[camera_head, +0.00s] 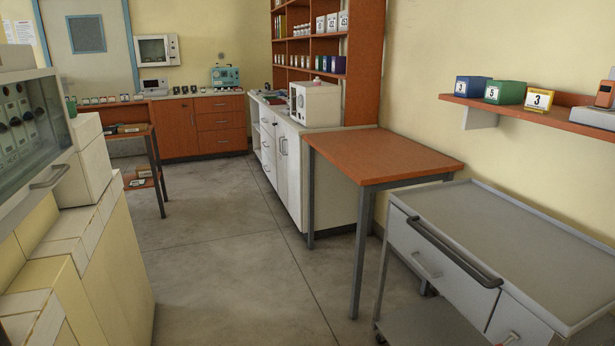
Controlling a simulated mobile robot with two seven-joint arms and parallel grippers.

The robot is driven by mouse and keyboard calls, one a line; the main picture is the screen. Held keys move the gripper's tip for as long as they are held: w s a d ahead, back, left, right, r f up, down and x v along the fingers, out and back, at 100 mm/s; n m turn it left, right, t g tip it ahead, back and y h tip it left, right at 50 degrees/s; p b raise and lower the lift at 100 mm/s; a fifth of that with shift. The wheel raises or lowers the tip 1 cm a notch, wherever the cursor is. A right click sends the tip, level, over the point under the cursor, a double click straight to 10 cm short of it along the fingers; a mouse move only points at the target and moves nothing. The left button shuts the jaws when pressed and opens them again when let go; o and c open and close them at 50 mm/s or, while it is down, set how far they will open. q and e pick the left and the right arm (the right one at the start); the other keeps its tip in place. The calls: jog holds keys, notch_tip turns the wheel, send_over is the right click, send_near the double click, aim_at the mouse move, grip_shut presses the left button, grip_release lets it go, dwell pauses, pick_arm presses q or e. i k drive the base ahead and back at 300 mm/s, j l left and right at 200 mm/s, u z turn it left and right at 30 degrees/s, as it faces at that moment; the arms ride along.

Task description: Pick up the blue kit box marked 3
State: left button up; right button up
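A blue kit box (478,86) stands at the left end of the wall shelf on the right. The small number on its pale label looks like a 3. A green box (511,93) marked 5 stands just right of it, and a yellow box (551,100) with a white label marked 3 stands further right. Neither of my grippers shows in the head view.
The wall shelf (573,124) hangs above a grey wheeled cart (530,235) with a bare top. A bare brown table (385,155) stands left of the cart. Open floor (235,270) lies between these and the glass-fronted cabinet (30,130) at left.

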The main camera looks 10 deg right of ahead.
aim_at(470, 86)
jog(key=i+j, duration=0.1)
jog(key=i, duration=1.3)
jog(key=i+j+z, duration=0.1)
jog(key=i+z, duration=0.35)
jog(key=i+j+z, duration=0.3)
jog(key=i+z, duration=0.15)
jog(key=i, duration=0.1)
